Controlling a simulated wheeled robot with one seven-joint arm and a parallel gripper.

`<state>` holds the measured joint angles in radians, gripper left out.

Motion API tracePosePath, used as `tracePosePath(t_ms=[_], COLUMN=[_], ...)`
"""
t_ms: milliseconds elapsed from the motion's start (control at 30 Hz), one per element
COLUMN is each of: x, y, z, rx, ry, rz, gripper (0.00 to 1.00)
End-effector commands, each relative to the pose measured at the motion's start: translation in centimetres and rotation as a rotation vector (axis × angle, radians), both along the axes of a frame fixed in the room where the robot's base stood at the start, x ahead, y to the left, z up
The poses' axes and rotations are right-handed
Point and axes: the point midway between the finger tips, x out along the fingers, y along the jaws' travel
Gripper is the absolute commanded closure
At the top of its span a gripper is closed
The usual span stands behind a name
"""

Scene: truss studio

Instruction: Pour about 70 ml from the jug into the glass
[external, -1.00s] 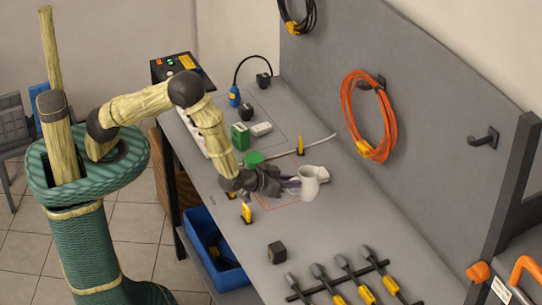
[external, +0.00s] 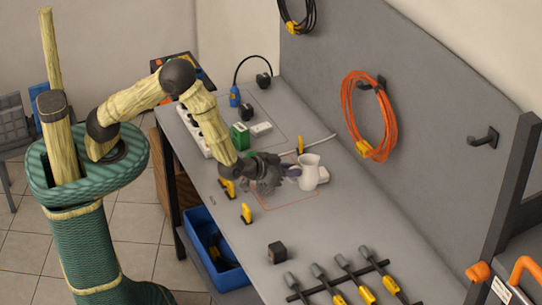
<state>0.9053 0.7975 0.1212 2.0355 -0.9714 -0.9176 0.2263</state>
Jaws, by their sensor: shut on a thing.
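A white jug (external: 309,174) is at the middle of the workbench in the external view, looking roughly upright. My gripper (external: 291,173) reaches it from the left and is shut on its handle side. The fingers are small and partly hidden against the jug. I cannot tell whether the jug's base touches the bench or is a little above it. I cannot make out the glass. No liquid can be seen.
A red outline (external: 288,208) marks the grey bench (external: 330,235) below my gripper. A green box (external: 240,136) stands behind. The bench right of the outline is clear.

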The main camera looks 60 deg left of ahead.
Motion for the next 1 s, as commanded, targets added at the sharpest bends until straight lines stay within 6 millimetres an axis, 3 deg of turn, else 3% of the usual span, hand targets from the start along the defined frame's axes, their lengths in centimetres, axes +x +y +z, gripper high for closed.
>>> tracePosePath(t_ms=[67,467,767,1000], x=[-0.1,-4.0,-9.1,-12.9], y=[0.0,0.9,3.3,5.8], z=[0.9,-0.9,-1.4,-0.6], rx=[-0.001,0.004,0.006,0.005], ry=[-0.002,0.000,-0.003,-0.004], rz=[0.002,0.111,0.269,0.403], gripper=[1.00,1.00,1.00,1.00])
